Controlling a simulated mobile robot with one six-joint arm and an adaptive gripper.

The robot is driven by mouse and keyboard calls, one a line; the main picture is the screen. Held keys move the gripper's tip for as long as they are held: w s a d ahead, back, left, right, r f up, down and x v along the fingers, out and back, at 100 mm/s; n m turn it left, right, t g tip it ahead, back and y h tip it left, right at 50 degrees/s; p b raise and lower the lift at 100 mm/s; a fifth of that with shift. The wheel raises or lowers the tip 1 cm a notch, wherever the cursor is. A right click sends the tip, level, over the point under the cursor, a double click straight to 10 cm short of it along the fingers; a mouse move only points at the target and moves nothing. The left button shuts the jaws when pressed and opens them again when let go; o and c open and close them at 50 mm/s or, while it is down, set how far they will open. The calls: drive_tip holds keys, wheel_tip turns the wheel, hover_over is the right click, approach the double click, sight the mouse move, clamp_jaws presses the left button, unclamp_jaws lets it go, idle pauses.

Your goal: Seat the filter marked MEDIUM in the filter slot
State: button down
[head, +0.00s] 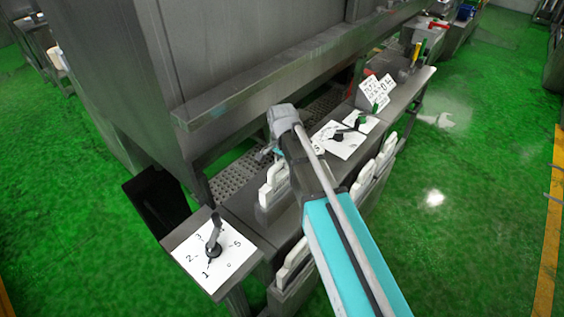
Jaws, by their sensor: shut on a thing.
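My gripper (266,153) is small in the head view and partly hidden by my own wrist and arm. It is shut on a white filter panel (272,186) just below it, which stands roughly upright over the grey bench; I cannot read its marking or tell whether its lower edge touches anything. More white filters stand in a rack on the bench's front side, some at the lower middle (292,264) and some right of my arm (372,172). No MEDIUM label is legible. I cannot make out the filter slot for certain.
A dial plate with a black lever (213,248) and numbers stands at the near left end. Another lever plate (338,138) and white cards (377,90) lie further along the bench. A large steel housing (235,50) overhangs behind. Green floor (470,200) is open at right.

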drive_tip(key=shift+f+b, duration=0.85)
drive_tip(key=shift+f, duration=0.1)
drive_tip(key=shift+c, duration=1.8)
unclamp_jaws()
drive_tip(key=shift+r, duration=0.15)
wheel_tip(320, 180, up, 9)
drive_tip(key=p, duration=0.9)
drive_tip(key=shift+f, duration=0.2)
drive_tip(key=s+d+f+n+b, duration=0.3)
drive_tip(key=s+d+f+b, duration=0.2)
drive_tip(key=d, duration=0.5)
drive_tip(key=s+d+f+n+b, duration=0.4)
drive_tip(key=s+d+f+b, duration=0.1)
drive_tip(key=s+d, duration=0.3)
drive_tip(key=shift+d+f+n+b, duration=0.3)
drive_tip(key=shift+d+b, duration=0.1)
drive_tip(key=shift+d, duration=0.5)
